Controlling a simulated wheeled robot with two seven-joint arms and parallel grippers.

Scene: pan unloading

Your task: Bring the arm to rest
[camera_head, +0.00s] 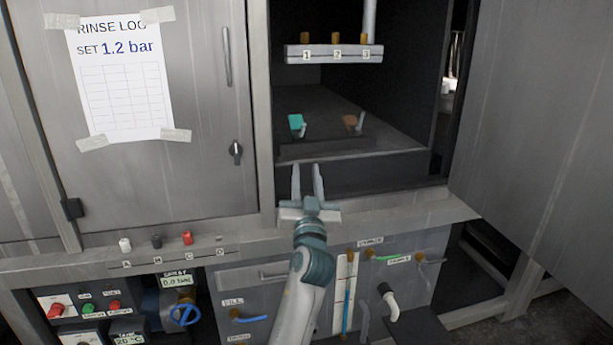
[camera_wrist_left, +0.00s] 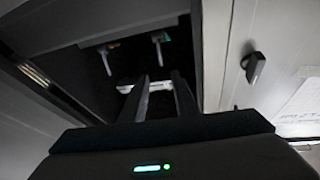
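My left arm comes up from the bottom centre of the head view. Its gripper (camera_head: 307,170) is at the front edge of the open cabinet compartment, with its two fingers pointing inward. The fingers stand apart with a gap and nothing shows held between them. The wrist view also shows the left gripper's dark fingers (camera_wrist_left: 158,88) apart. A pale bar (camera_wrist_left: 146,85) shows beyond them; I cannot tell what it is. Inside the compartment, a teal-topped piece (camera_head: 296,123) and an orange-brown piece (camera_head: 350,121) stand apart from the gripper. My right gripper is not in view.
A bar labelled 1, 2, 3 (camera_head: 334,54) hangs above the compartment floor. An open door (camera_head: 540,130) stands at right. The closed door (camera_head: 160,185) at left carries a latch (camera_head: 236,152) and rinse log (camera_head: 120,85). Valves and a blue handwheel (camera_head: 184,314) sit below.

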